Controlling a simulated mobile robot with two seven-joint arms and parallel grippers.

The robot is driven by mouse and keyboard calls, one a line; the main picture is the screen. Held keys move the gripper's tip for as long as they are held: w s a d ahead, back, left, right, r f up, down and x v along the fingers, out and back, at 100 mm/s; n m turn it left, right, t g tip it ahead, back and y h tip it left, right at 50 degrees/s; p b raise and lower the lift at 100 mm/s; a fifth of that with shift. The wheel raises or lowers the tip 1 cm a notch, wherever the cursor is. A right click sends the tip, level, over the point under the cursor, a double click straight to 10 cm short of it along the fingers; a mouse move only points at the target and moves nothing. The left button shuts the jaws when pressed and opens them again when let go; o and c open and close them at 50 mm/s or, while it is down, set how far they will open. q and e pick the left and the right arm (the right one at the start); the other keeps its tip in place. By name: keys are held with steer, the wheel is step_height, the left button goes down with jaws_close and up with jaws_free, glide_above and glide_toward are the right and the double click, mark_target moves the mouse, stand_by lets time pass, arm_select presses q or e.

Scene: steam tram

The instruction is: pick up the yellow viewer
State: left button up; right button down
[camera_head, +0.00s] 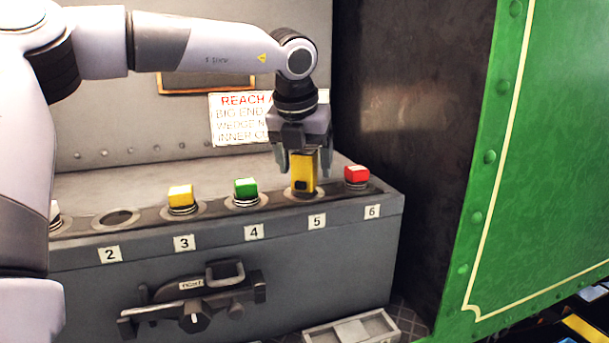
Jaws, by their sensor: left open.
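A yellow upright block with a dark patch, which looks like the yellow viewer (304,172), stands in the round hole above label 5 on the grey bench. My left gripper (304,168) points down over it, with one finger on each side of its upper part. The jaws are open. I cannot tell whether a finger touches the block. My right gripper does not show.
Yellow (181,196), green (246,189) and red (357,175) capped pieces sit in holes 3, 4 and 6. Hole 2 (117,217) is empty. A green riveted panel (540,150) rises at the right. A grey tray (365,329) lies below the bench.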

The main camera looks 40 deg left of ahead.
arm_select(q)
steer(key=c, duration=1.3)
steer(key=shift+r, duration=0.2)
jaws_close()
